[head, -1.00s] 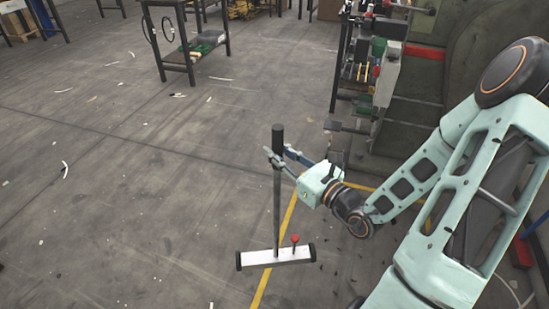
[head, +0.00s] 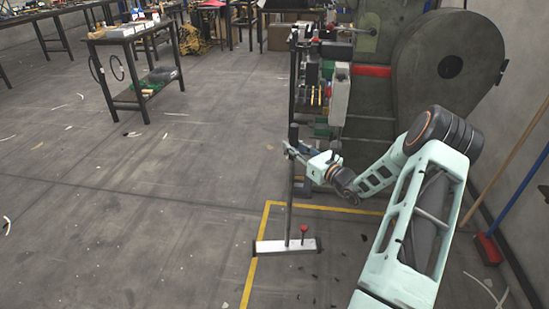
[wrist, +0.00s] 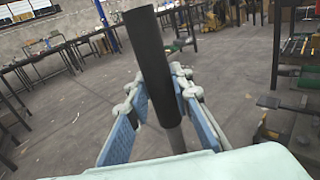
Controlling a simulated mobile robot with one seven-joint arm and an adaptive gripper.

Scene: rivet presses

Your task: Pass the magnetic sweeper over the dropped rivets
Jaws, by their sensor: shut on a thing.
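The magnetic sweeper (head: 288,246) has a long white head with black ends, a red knob on a short stem, and a dark upright handle. It stands upright with its head at the floor, across the yellow floor line; I cannot tell whether it touches. My gripper (head: 291,151) is shut around the upper handle. In the wrist view the handle's black grip (wrist: 150,65) passes between the blue fingers. Small dark bits that look like the dropped rivets (head: 335,279) lie scattered on the floor right of the sweeper head, partly hidden by my arm.
A rivet press (head: 440,70) with a large dark wheel housing stands behind my arm. A red broom (head: 488,249) leans by the right wall. A black-legged cart (head: 145,85) stands at the back left. The left floor is mostly open, with pale scraps.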

